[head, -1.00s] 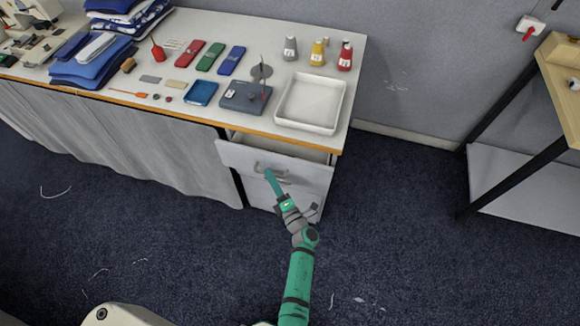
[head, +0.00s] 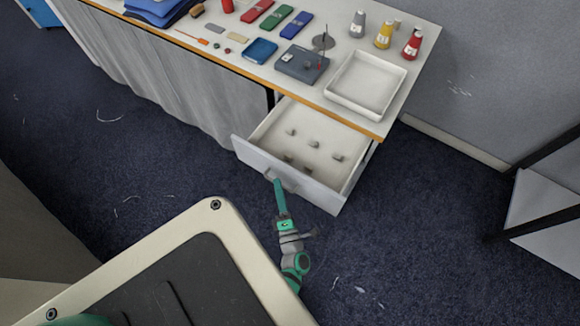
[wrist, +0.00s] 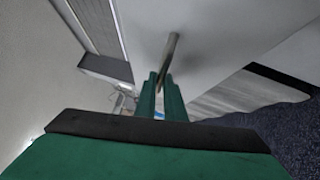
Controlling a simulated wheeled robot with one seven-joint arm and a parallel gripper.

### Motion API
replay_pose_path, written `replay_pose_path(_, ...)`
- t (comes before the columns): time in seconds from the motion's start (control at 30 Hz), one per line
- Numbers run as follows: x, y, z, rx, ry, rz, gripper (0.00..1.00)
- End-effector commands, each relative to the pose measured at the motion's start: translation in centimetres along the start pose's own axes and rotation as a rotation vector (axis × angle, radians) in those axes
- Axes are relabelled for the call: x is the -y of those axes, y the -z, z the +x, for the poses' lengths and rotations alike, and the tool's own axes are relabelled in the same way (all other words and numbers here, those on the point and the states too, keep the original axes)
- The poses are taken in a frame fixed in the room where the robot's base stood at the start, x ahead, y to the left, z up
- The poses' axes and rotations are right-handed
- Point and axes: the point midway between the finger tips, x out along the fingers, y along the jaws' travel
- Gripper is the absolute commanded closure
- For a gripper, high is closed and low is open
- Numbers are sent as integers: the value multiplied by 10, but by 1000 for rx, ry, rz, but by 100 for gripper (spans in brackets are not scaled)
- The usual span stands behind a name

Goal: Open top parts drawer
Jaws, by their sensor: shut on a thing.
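The top parts drawer (head: 262,160) is pulled well out from under the right end of the table in the head view. Several small grey parts (head: 315,143) lie on its pale floor. My gripper (head: 274,180) is at the handle on the drawer's front. The handle is partly hidden by my fingers in the head view.
A white tray (head: 365,84), a grey box (head: 301,64) and several bottles stand on the table above. A black-legged bench (head: 550,190) stands at the right. Dark carpet in front of the drawer is clear apart from small scraps.

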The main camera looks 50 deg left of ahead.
Motion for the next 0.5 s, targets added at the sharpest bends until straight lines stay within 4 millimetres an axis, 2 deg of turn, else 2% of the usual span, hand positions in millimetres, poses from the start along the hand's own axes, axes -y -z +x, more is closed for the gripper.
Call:
replay_pose_path(0.43, 0, 2, -3, 0, 3, 0, 100)
replay_pose_path(0.5, 0, 2, -3, 0, 2, 0, 79)
